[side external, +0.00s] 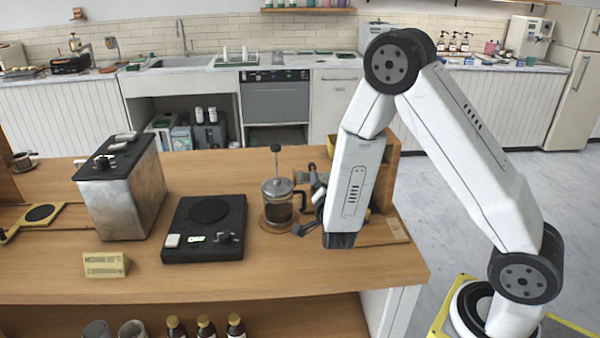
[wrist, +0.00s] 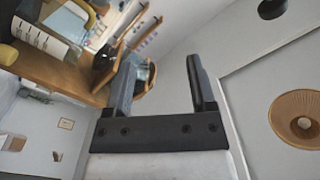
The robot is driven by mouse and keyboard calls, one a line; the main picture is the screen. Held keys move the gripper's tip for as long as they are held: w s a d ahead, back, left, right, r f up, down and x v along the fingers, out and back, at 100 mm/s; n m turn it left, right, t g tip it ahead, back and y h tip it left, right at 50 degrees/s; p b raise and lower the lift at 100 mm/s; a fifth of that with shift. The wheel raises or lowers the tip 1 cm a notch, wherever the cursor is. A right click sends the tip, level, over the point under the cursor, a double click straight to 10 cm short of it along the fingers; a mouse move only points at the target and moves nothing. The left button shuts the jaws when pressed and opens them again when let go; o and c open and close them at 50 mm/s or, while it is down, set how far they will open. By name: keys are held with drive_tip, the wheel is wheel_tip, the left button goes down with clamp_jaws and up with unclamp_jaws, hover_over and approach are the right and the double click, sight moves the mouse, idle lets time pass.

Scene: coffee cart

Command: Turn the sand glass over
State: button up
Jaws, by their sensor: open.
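I cannot make out the sand glass in either view; my arm hides part of the right end of the wooden counter (side external: 150,282). My gripper (side external: 309,208) is just right of the French press in the side view, above the counter. In the wrist view my gripper (wrist: 161,68) has its two dark fingers wide apart, with nothing held between them. Beyond the fingers, small items at the upper left of the wrist view are tilted and too unclear to name.
A French press (side external: 276,209) with a raised plunger stands close left of my gripper. A black scale (side external: 205,240) and a metal grinder box (side external: 130,195) stand further left. A yellow sign (side external: 105,265) is near the front edge. Bottles (side external: 206,328) stand on the shelf below.

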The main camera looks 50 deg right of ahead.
drive_tip(key=shift+f, duration=0.2)
drive_tip(key=shift+f, duration=3.4)
drive_tip(key=shift+f+x, duration=0.2)
drive_tip(key=shift+x, duration=1.65)
drive_tip(key=shift+f+x, duration=0.25)
drive_tip(key=shift+x, duration=1.65)
clamp_jaws()
